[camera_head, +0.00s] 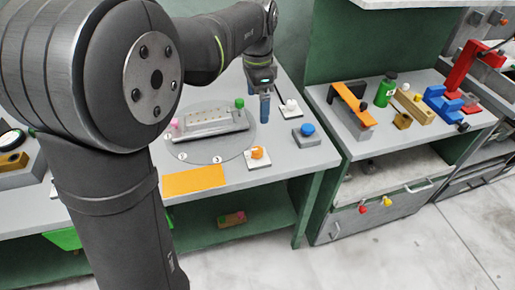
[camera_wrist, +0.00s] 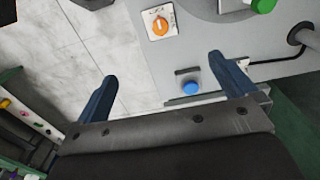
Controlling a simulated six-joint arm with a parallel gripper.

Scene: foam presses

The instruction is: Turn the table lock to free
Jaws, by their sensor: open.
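An orange rotary knob (camera_head: 257,153) on a small white plate sits near the front edge of the grey table, beside the round turntable disc (camera_head: 210,155). It looks like the table lock, but its label is too small to read. It also shows in the wrist view (camera_wrist: 160,25), upper middle, with a pale pointer mark on its face. My gripper (camera_head: 264,106) points down above the table behind the knob. In the wrist view its two blue fingers (camera_wrist: 162,67) are wide apart with nothing between them, and the knob lies beyond the fingertips.
A blue button (camera_head: 307,129) on a grey box is right of the knob; it also shows between the fingers (camera_wrist: 191,87). A white-knobbed lever (camera_head: 291,105) stands behind it. A plate fixture with a green knob (camera_head: 239,103) rests on the disc. An orange mat (camera_head: 193,180) lies front left.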

